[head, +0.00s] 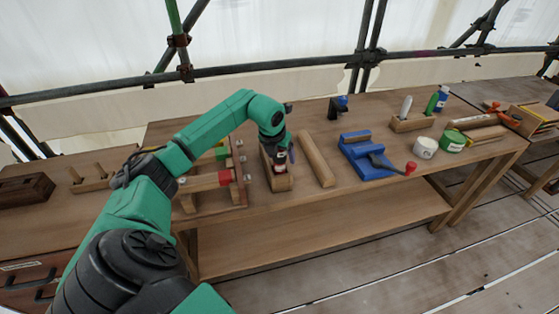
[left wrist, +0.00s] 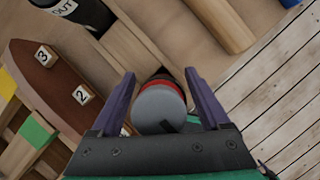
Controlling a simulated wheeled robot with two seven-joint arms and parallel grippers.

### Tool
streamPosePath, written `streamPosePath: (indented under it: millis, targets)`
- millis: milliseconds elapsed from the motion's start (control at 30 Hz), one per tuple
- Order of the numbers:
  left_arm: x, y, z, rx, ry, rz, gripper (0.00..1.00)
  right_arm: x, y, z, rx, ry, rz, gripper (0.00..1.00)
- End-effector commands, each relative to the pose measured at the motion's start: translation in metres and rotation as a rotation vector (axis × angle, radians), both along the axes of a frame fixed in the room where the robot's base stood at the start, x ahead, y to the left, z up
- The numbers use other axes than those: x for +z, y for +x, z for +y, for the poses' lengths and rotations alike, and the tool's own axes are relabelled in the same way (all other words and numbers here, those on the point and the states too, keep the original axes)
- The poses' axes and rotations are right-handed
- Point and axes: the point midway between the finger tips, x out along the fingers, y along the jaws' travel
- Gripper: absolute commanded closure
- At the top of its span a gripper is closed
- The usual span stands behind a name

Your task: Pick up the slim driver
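A round grey-ended handle with a red band (left wrist: 160,107) stands end-on toward the camera in the left wrist view. It looks like a driver's handle, but its shaft is hidden and I cannot tell whether it is the slim one. My left gripper (left wrist: 160,80) has its two purple fingers apart, one on each side of this handle, and no firm contact shows. In the head view my left gripper (head: 279,158) points down over a narrow wooden holder (head: 284,183) near the bench's front edge. My right gripper is not in view.
A wooden rack with numbered tags (left wrist: 55,80) stands close on the left; a black cup marked OUT (left wrist: 78,10) is near the holder. A wooden roller (head: 316,160) lies just right.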

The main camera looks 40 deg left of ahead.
Motion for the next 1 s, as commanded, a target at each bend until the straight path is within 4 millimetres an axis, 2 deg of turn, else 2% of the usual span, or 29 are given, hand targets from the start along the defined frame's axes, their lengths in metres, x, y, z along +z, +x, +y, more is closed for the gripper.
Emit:
streamPosePath:
  millis: [33,167,200,533,667,767,867,1000]
  targets:
    - [0.0,0.0,0.0,0.0,0.0,0.0,0.43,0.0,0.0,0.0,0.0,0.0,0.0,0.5]
    - [0.0,0.0,0.0,0.0,0.0,0.0,0.93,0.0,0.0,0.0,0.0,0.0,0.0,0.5]
    - [0.001,0.0,0.0,0.0,0.0,0.0,1.0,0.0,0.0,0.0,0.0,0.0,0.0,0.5]
    - [0.003,0.0,0.0,0.0,0.0,-0.003,1.0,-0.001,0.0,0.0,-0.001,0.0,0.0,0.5]
    - [0.014,0.002,0.0,-0.001,0.0,-0.006,1.0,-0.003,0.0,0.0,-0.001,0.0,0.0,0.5]
    - [0.03,0.001,0.0,0.0,0.001,-0.008,1.0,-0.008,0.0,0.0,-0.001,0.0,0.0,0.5]
    - [0.057,0.002,0.0,0.001,0.0,-0.012,1.0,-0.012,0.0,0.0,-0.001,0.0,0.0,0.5]
    - [0.113,0.002,-0.001,0.0,-0.002,-0.014,1.0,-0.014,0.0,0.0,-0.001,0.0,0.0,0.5]
